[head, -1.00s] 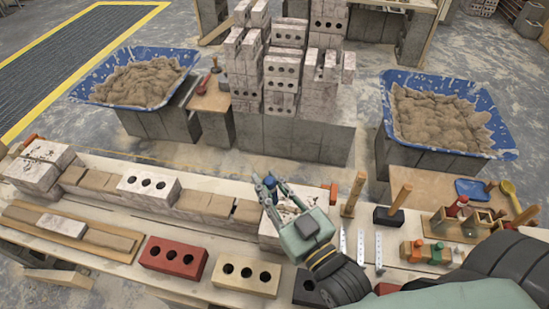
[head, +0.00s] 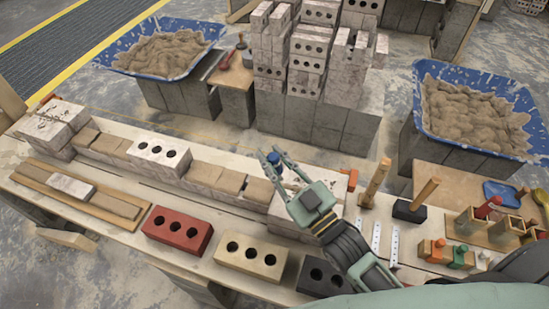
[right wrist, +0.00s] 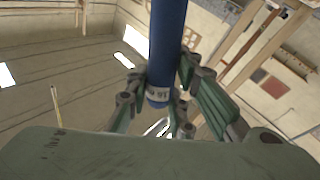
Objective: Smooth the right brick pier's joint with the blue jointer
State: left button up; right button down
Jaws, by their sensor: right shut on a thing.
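My right gripper (head: 276,163) is shut on the blue jointer (head: 273,157), over the right end of the low brick wall. In the right wrist view the jointer's blue handle (right wrist: 167,45) stands between the fingers (right wrist: 158,98). The right brick pier (head: 284,218) is pale and mortar-stained, and lies partly behind my right gripper and wrist. Its joint is hidden or too small to make out. I cannot tell whether the jointer touches the pier. My left gripper is not in view.
Red (head: 178,229), cream (head: 250,257) and dark (head: 325,277) bricks lie along the bench front. Wooden-handled tools (head: 376,180) and small coloured blocks (head: 445,252) stand right of the pier. Two blue mortar tubs (head: 165,47) (head: 475,110) and a brick stack (head: 300,60) stand behind.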

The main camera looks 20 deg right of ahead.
jog(key=shift+f+b, duration=0.3)
jog(key=shift+f, duration=0.55)
jog(key=shift+r, duration=0.1)
jog(key=shift+f, duration=0.7)
jog(key=shift+s+f, duration=0.1)
dwell(0.7)
jog(key=shift+d, duration=0.1)
